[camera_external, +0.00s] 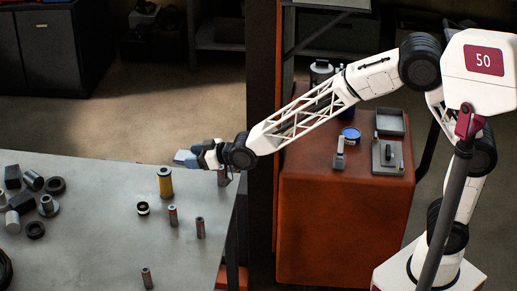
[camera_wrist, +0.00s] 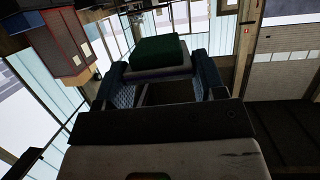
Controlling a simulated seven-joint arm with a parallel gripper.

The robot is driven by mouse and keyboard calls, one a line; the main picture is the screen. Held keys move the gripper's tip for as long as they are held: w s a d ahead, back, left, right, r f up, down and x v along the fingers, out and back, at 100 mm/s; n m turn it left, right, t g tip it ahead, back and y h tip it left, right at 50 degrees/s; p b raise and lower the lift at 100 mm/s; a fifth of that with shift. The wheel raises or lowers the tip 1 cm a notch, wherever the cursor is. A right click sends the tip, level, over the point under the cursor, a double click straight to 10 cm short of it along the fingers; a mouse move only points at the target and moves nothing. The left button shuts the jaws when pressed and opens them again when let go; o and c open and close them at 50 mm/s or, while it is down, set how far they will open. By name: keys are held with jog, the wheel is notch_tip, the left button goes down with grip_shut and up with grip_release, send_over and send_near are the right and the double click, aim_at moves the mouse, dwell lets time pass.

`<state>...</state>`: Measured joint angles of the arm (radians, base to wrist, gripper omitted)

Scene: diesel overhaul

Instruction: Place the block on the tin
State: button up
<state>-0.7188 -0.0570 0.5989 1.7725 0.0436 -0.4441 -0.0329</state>
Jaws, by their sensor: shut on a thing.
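The block (camera_wrist: 160,50), green with a pale grey layer, shows in the wrist view between the blue fingers of my gripper (camera_wrist: 160,75). The fingers are shut on its sides. In the external view my gripper (camera_external: 184,157) is held level, pointing left above the far right part of the grey table. A small round blue-and-white container (camera_external: 350,133), which looks like the tin, stands on the orange cabinet, right of my gripper and beneath my arm. No tin shows in the wrist view.
The grey table (camera_external: 95,240) bears a yellow cylinder (camera_external: 165,182) just below and left of my gripper. Several small cylinders and a black-and-white ring (camera_external: 143,208) stand nearby. Dark metal parts lie at left. The orange cabinet (camera_external: 340,220) also bears a grey tray (camera_external: 390,122) and a grey device (camera_external: 388,158).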

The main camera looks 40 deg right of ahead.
jog(key=shift+f, duration=0.1)
dwell(0.3)
jog(key=s+d+f+n+g+y, duration=0.2)
jog(key=s+d+f+n+g, duration=0.1)
jog(key=s+d+f, duration=0.9)
jog(key=s, duration=0.3)
jog(key=shift+s+f+y, duration=0.3)
jog(key=shift+f+y, duration=0.1)
send_over(208, 207)
jog(key=s+d, duration=0.1)
jog(key=shift+s+f, duration=0.2)
jog(key=shift+f, duration=0.45)
jog(key=shift+w+a, duration=0.6)
jog(key=shift+w, duration=0.1)
jog(key=shift+f, duration=1.65)
jog(key=shift+f, duration=0.2)
